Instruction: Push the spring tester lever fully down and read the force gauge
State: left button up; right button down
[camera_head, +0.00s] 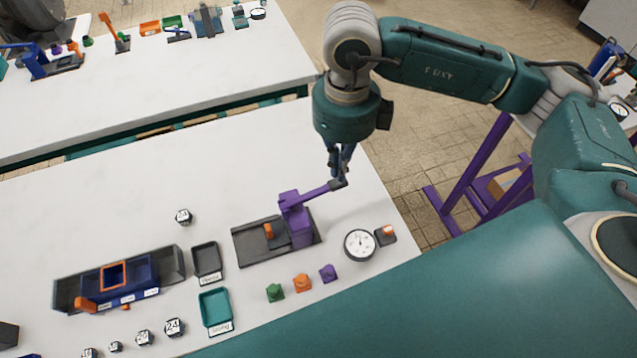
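The spring tester stands on the near white table, with a dark base plate (262,250) and a purple upright (297,228). Its purple lever (314,195) runs from the top of the upright to the right, sloping slightly up in the picture. My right gripper (338,181) comes down from above with its fingertips at the lever's outer end. The fingers are small and overlap the lever end, so I cannot tell whether they grip it or only touch it. A round white force gauge (360,244) lies right of the tester; its reading is too small to make out. My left gripper is out of view.
Green (275,292), orange (302,283) and purple (327,273) small parts lie in front of the tester. A dark tray (207,262) and a teal tray (215,310) stand to its left, near a blue fixture (125,280). Table behind the tester is clear.

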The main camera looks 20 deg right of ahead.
jog(key=shift+r+p, duration=1.05)
jog(key=shift+r, duration=1.15)
